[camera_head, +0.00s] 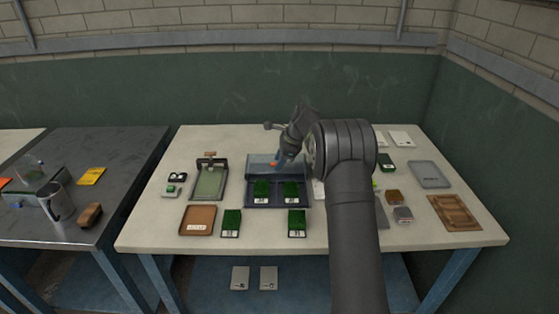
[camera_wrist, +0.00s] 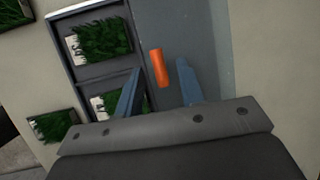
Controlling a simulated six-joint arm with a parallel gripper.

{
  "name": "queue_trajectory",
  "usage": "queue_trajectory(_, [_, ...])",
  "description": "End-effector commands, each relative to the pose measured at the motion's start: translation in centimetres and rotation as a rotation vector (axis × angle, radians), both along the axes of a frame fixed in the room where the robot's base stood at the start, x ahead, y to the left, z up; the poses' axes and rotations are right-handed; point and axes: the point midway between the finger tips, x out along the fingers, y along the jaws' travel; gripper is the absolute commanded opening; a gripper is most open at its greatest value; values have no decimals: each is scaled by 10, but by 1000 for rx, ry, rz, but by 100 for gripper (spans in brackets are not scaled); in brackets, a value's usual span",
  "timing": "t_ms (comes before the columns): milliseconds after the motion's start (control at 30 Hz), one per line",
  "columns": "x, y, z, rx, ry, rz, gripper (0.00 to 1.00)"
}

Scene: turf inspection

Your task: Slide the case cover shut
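The case (camera_head: 277,204) is a dark blue tray near the middle of the light table, with two green turf samples (camera_head: 261,190) in its front compartments; it also shows in the wrist view (camera_wrist: 92,74). Its grey-blue cover (camera_head: 257,163) lies over the back part, leaving the turf uncovered. The cover, also in the wrist view (camera_wrist: 200,30), carries an orange handle (camera_wrist: 159,68). My gripper (camera_wrist: 160,66) is open above the cover, its two blue fingers on either side of the handle with gaps visible. In the head view my gripper (camera_head: 281,160) partly hides the cover.
Two loose turf samples (camera_head: 231,223) (camera_head: 297,223) lie in front of the case, beside a brown tray (camera_head: 198,220). A framed green screen (camera_head: 209,184) stands to the left. A grey tray (camera_head: 429,174) and wooden frame (camera_head: 454,212) lie right. My arm hides some of the table.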

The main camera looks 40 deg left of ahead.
Motion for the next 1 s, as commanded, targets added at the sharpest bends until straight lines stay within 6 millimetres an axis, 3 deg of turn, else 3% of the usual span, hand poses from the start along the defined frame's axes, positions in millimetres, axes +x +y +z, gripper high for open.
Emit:
queue_trajectory(100, [0,0,0,0,0,0,33])
queue_trajectory(267, [0,0,0,0,0,0,2])
queue_trajectory(300, [0,0,0,0,0,0,0])
queue_trajectory(633, [-6,-6,1,-1,1,0,0])
queue_trajectory(1000, [-46,-45,2,0,3,1,0])
